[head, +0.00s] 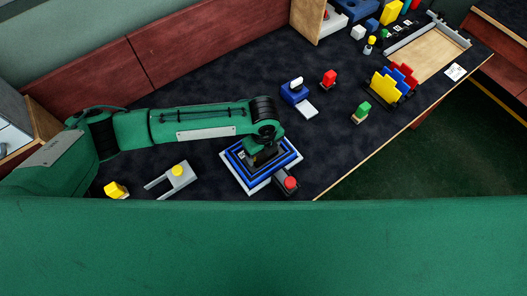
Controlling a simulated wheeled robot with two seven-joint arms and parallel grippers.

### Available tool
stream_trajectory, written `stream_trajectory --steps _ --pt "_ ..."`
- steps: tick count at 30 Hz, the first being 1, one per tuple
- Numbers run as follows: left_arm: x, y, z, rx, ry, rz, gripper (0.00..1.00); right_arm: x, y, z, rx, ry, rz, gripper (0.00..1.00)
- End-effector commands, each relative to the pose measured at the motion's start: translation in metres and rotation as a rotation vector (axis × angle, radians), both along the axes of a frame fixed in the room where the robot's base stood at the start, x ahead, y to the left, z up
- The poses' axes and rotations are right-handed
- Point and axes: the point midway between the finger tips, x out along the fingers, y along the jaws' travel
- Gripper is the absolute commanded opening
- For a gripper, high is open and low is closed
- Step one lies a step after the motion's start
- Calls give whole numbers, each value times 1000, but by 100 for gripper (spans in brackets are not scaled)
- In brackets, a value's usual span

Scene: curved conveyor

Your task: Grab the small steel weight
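No object stands out clearly as the small steel weight; it may be hidden under my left gripper or too small to tell. My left gripper (262,150) reaches in from the left and points down over a square stepped blue, white and black stand (238,172). The gripper's wrist covers the middle of the stand, so its fingertips and anything between them cannot be made out. A dark block with a red top (289,182) lies at the stand's front right corner. My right gripper is not in view.
A grey forked piece with a yellow knob (176,178) and a yellow block (115,190) lie left of the stand. A blue block (292,94), red piece (328,79), green piece (361,113) and colored plates (387,88) stand behind. A wooden tray (428,57) is far right.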

Motion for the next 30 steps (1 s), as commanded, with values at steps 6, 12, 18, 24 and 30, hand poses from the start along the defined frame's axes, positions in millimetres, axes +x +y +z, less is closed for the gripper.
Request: stream_trajectory --steps 6,12,18,24,30 --pt "0 -1 1 -2 -1 0 36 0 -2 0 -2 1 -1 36" --pt "0 -1 2 -2 -1 0 35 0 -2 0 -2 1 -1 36" --pt "1 -1 10 -3 -2 0 35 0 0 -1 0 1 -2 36" --pt "1 -1 38 -4 -4 -2 35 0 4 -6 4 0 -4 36" --pt "1 -1 90 -5 -7 -3 35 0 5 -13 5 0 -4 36"
